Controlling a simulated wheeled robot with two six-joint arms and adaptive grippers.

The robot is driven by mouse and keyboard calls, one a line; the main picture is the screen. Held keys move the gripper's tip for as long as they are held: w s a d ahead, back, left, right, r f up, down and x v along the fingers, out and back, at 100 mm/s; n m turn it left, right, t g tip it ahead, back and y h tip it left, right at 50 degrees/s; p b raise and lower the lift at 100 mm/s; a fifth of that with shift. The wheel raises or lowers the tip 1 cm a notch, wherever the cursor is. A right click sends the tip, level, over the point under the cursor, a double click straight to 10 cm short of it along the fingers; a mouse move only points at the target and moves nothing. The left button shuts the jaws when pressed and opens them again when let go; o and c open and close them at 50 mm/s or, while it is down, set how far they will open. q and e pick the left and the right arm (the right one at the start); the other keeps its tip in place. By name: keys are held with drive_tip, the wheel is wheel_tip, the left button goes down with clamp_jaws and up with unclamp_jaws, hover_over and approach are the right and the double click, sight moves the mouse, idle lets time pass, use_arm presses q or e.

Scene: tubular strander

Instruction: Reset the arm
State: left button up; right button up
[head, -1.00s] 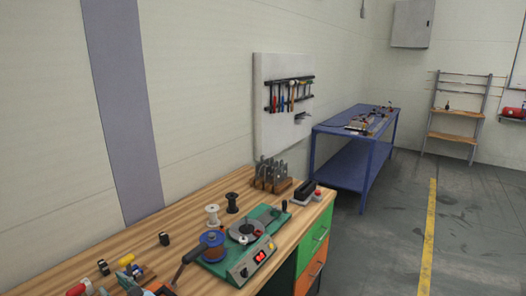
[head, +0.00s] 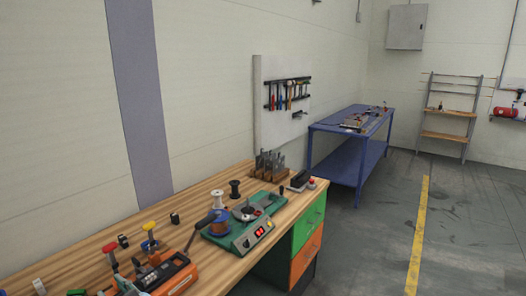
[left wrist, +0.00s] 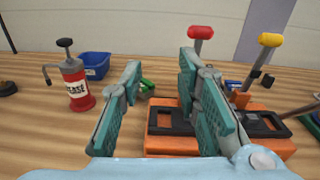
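My left gripper (head: 125,284) shows only in small part at the bottom left of the head view, beside an orange-based device (head: 168,277) on the wooden bench. In the left wrist view my left gripper (left wrist: 160,65) has its two teal fingers wide apart, with nothing between them. Its right finger covers part of the orange device (left wrist: 165,143), which has black parts on top and a red-knobbed lever (left wrist: 201,33) and a yellow-knobbed lever (left wrist: 270,39) rising near it. I cannot tell whether the finger touches it. My right gripper is in neither view.
A green winding machine (head: 238,232) with a spool, and small tools, fill the bench (head: 80,257). A blue table (head: 345,160) stands beyond; open floor (head: 385,235) lies right.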

use_arm(q)
drive_tip(key=s+f+n+g+h, duration=0.4)
drive_tip(key=s+f+n+h, duration=0.2)
drive_tip(key=s+f+n, duration=0.9)
drive_tip(key=s+d+n+g+h, duration=0.2)
drive_tip(key=s+d+n+h, duration=0.6)
drive_tip(key=s+d, duration=0.5)
drive_tip(key=s+a+f+g+b, duration=0.1)
drive_tip(key=s+a+f+b, duration=0.15)
drive_tip(key=f, duration=0.95)
drive_tip(key=s+a+f+g+b, duration=0.1)
drive_tip(key=f+b, duration=0.2)
drive_tip(key=f, duration=0.9)
drive_tip(key=s+f+b, duration=0.4)
drive_tip(key=s+f, duration=1)
drive_tip(key=f, duration=0.4)
drive_tip(key=shift+s+a+f+n+g, duration=0.15)
drive_tip(key=shift+f+n+g, duration=0.15)
drive_tip(key=shift+f+g, duration=0.1)
use_arm(e)
wheel_tip(320, 180, down, 10)
drive_tip(key=shift+w, duration=0.35)
